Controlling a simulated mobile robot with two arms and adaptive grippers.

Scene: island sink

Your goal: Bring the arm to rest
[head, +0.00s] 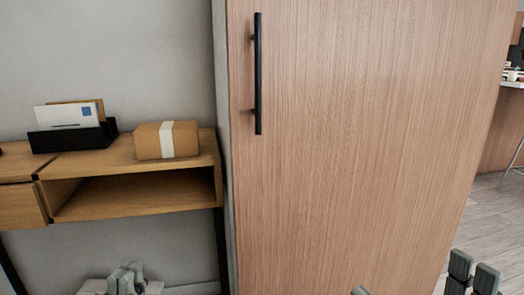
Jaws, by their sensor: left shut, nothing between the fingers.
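My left gripper (126,279) shows at the bottom left edge, below the wooden console table (195,188) in the picture. Its grey fingertips are together with nothing between them. At the bottom right, dark grey finger parts of my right gripper (473,277) show in front of the floor. Another small grey tip shows at the bottom edge left of them. Most of the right gripper is cut off, so its opening is unclear. Both arms are almost wholly out of the frame.
A tall wooden door (360,130) with a black vertical handle (258,74) fills the middle. On the table are a brown parcel (150,142) with a white band and a black holder (70,138) with envelopes. Open floor (490,215) and a stool leg show at the right.

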